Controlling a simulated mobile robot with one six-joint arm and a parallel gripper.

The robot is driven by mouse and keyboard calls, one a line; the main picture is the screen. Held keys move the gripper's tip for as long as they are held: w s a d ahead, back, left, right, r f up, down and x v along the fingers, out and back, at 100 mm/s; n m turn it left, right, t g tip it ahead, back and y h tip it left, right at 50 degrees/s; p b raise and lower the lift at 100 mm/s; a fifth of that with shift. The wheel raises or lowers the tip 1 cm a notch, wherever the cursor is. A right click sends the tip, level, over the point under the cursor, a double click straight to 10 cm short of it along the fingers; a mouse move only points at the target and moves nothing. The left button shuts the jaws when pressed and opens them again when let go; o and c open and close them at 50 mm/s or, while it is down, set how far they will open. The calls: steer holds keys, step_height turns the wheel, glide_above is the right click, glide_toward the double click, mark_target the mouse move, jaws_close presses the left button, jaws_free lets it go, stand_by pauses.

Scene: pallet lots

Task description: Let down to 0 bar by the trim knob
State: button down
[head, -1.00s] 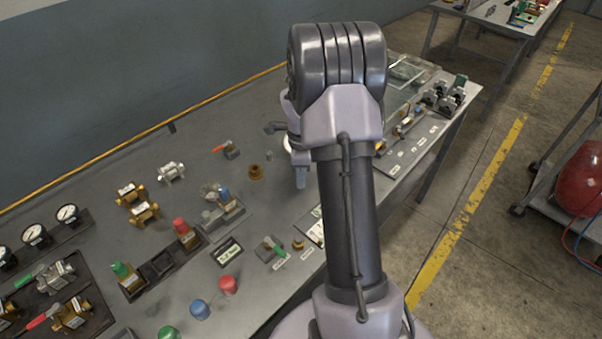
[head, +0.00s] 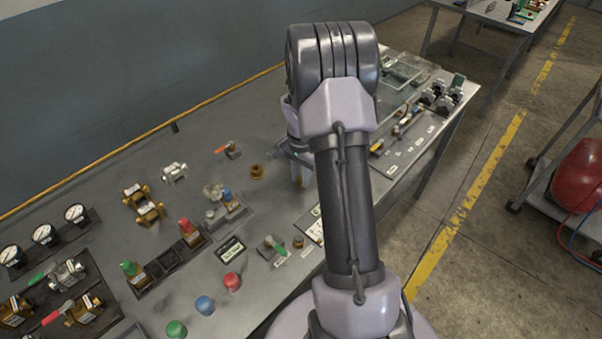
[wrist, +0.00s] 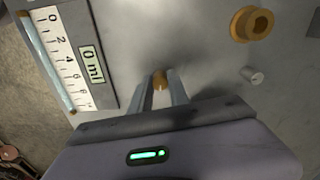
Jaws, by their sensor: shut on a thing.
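My gripper (wrist: 160,84) points down at the grey bench, its two fingers shut on a small brass knob-like piece (wrist: 160,75). The piece shows between the fingertips; its lower part is hidden, and I cannot read any mark on it. In the head view my gripper (head: 300,172) is mostly hidden behind my own arm. No pressure value in bar is legible.
A brass ring fitting (wrist: 252,23) and a short grey peg (wrist: 252,75) stand to the right in the wrist view. Dial gauges (head: 43,234), valves and coloured caps (head: 205,305) crowd the bench's left part. The bench top around my fingers is mostly clear.

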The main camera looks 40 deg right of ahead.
steer(key=n+p, duration=0.1)
steer(key=n, duration=0.3)
steer(key=shift+r+n, duration=0.1)
steer(key=shift+n, duration=0.2)
steer(key=n+p, duration=0.1)
steer(key=n, duration=0.2)
steer(key=shift+n+p, duration=0.35)
steer(key=shift+n, duration=0.05)
steer(key=n+p, duration=0.1)
steer(key=n, duration=0.3)
steer(key=shift+n+p, duration=0.75)
steer(key=shift+n, duration=1.25)
steer(key=c, duration=1.3)
jaws_free()
steer(key=shift+o, duration=0.2)
